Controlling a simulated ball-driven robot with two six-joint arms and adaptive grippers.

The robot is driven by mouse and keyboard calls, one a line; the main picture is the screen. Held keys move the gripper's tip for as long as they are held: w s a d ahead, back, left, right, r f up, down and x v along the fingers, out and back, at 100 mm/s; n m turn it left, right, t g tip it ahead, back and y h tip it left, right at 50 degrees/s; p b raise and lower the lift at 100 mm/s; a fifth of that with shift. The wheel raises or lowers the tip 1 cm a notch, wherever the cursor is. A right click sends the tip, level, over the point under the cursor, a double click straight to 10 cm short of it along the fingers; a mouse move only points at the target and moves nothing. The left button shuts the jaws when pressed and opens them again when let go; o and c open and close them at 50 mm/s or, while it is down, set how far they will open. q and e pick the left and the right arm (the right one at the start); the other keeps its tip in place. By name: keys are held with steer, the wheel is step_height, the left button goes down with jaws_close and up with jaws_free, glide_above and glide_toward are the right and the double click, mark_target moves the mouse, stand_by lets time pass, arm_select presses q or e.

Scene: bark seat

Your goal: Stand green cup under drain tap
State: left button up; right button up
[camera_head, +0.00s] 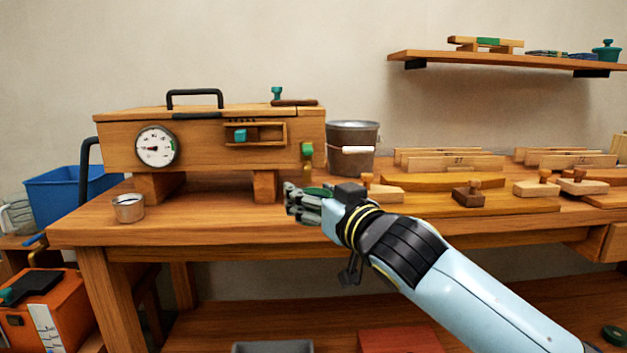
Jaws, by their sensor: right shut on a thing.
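My right gripper (293,202) reaches in from the lower right, at the front edge of the bench. It is shut on a green thing (318,191), which seems to be the green cup; the fingers and wrist hide most of it. A small green-handled fitting (307,150) on the right end of the wooden steamer box looks like the drain tap. The gripper is below this fitting and apart from it in the picture. I cannot tell whether the cup touches the bench. My left gripper is not in view.
The wooden box (210,150) with a dial stands on legs on the bench (220,225). A small metal cup (128,207) stands at the left. A metal bucket (352,135) is behind my gripper. Wooden tools (467,194) fill the right; the bench front between the box's legs is clear.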

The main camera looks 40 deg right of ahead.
steer(key=shift+f, duration=0.25)
steer(key=shift+w+a+f, duration=0.1)
steer(key=shift+w+f, duration=0.1)
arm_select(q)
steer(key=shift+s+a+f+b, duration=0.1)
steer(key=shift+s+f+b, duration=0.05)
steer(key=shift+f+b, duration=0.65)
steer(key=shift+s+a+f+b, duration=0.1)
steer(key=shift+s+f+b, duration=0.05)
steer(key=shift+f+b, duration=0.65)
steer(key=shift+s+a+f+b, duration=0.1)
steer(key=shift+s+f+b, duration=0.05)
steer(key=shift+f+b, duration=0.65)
arm_select(e)
steer(key=shift+w+d+f, duration=0.65)
steer(key=shift+w+d, duration=0.65)
steer(key=shift+w, duration=0.75)
steer(key=shift+w+d+f, duration=0.7)
steer(key=shift+w+d, duration=0.55)
steer(key=shift+w, duration=0.85)
steer(key=shift+w+d+f, duration=0.65)
steer(key=shift+w+d, duration=0.65)
steer(key=shift+w, duration=0.75)
steer(key=shift+f, duration=0.3)
steer(key=o, duration=1.3)
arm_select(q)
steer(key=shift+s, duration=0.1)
arm_select(e)
steer(key=shift+s, duration=0.15)
